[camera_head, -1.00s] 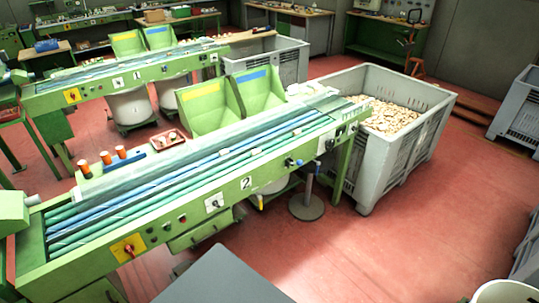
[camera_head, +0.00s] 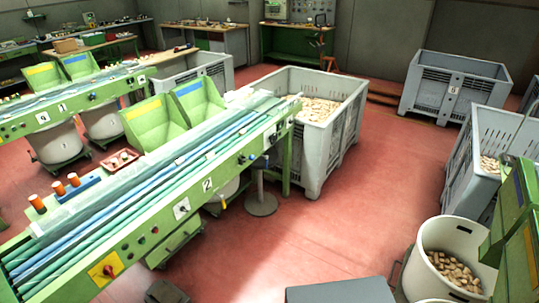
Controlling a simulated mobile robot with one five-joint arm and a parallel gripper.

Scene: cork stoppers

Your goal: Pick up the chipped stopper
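I cannot make out which stopper is chipped; the corks are too small at this distance. A red tray (camera_head: 105,165) with a few small pale pieces sits beside the green sorting conveyor (camera_head: 232,193) marked 2. Many corks (camera_head: 318,109) fill the grey crate (camera_head: 325,150) at the conveyor's far end. More corks (camera_head: 452,272) lie in a white tub (camera_head: 432,236) at the lower right. A few small pale pieces lie on the conveyor's belts. My gripper is not in view.
Orange-topped cylinders (camera_head: 57,187) stand at the conveyor's left side. Green hoppers (camera_head: 155,122) stand behind it. More grey crates (camera_head: 455,85) stand at the right, one with corks. A green machine (camera_head: 520,225) edges the lower right. Red floor (camera_head: 395,170) lies open between.

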